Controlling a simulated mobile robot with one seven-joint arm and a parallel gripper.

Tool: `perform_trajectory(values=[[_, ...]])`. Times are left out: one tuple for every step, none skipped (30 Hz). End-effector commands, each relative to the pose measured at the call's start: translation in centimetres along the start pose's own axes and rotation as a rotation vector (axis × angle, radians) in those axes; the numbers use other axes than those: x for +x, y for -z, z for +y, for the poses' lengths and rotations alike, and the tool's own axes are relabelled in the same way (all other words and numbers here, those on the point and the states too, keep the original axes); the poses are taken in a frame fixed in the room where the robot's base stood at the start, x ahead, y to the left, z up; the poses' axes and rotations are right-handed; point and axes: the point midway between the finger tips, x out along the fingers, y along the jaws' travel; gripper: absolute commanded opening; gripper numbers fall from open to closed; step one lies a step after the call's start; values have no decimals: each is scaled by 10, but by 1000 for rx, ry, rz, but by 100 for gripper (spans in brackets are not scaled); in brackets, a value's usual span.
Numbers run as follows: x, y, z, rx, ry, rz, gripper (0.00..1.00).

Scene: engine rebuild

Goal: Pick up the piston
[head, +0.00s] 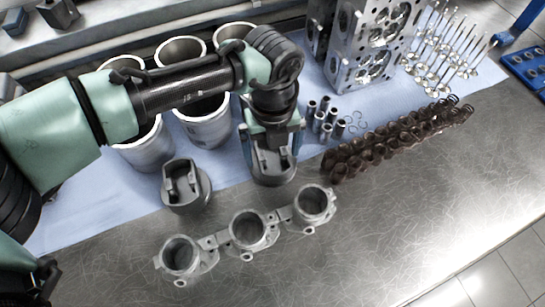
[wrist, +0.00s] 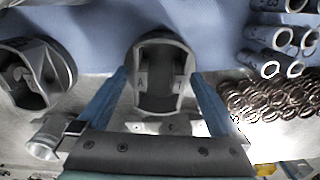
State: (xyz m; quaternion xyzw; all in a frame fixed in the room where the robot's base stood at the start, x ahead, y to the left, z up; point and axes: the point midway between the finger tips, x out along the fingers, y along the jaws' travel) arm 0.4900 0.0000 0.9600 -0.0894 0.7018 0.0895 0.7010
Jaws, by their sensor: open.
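Two grey pistons stand upside down, skirts up, near the edge of the blue cloth. The right piston (head: 272,177) is directly under my gripper (head: 273,150). In the wrist view this piston (wrist: 162,103) lies between the two blue fingers of my gripper (wrist: 161,78), which are open with one finger on each side. I see gaps between the fingers and the piston, but cannot tell how far down the fingers reach. The left piston (head: 187,196) stands free to the left, and it also shows at the left of the wrist view (wrist: 60,75).
A metal part with three round bores (head: 248,230) lies just in front of the pistons. Several cylinder liners (head: 206,126) stand behind. Small pins (head: 322,120) and coil springs (head: 380,143) lie close to the right.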

Motion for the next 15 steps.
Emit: perform_trajectory(values=[[4, 0, 0, -1, -2, 0, 100], [5, 0, 0, -1, -1, 0, 100], [6, 0, 0, -1, 0, 0, 100], [6, 0, 0, -1, 0, -1, 100], [6, 0, 0, -1, 0, -1, 100], [6, 0, 0, -1, 0, -1, 100], [6, 0, 0, -1, 0, -1, 100], [6, 0, 0, -1, 0, -1, 100], [6, 0, 0, -1, 0, 0, 98], [6, 0, 0, -1, 0, 0, 93], [6, 0, 0, -1, 0, 0, 87], [6, 0, 0, -1, 0, 0, 80], [6, 0, 0, -1, 0, 0, 75], [6, 0, 0, -1, 0, 0, 69], [6, 0, 0, -1, 0, 0, 62]])
